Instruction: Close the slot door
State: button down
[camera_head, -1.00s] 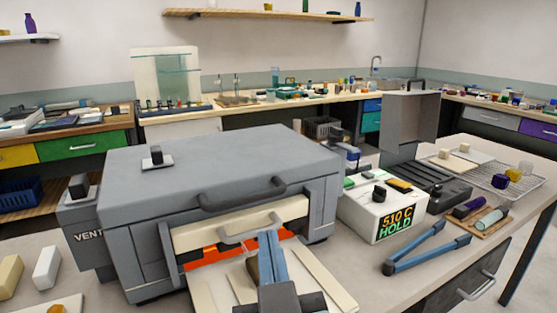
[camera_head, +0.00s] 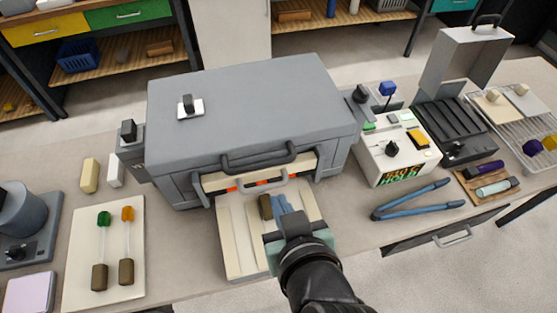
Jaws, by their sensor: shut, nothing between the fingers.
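The grey kiln (camera_head: 245,105) stands on the bench with its front slot facing me. The slot door (camera_head: 228,179) is a cream panel with a grey handle (camera_head: 265,184). It sits high in the slot, and an orange glow shows below it, so the slot is at least partly open. My gripper (camera_head: 281,201) is shut and empty, just below and in front of the door handle, over the cream shelf (camera_head: 238,245). A brown block (camera_head: 265,207), perhaps a rod's handle, shows right beside the fingers; I cannot tell whether they touch.
A cream board (camera_head: 75,250) with two brown-handled rods lies left. A white controller box (camera_head: 395,155), blue tongs (camera_head: 410,203), a dark open-lidded box (camera_head: 455,130) and a wire rack (camera_head: 515,120) stand right. Bare bench shows between the shelf and the tongs.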

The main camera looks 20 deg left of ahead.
jog(key=s+f+p+x, duration=0.1)
jog(key=f+x, duration=0.1)
jog(key=x, duration=1)
jog(key=shift+d+f+p, duration=0.2)
jog(key=shift+f+p, duration=0.2)
notch_tip(320, 180, down, 5)
jog(key=b, duration=0.4)
jog(key=shift+f, duration=0.15)
jog(key=shift+s, duration=0.15)
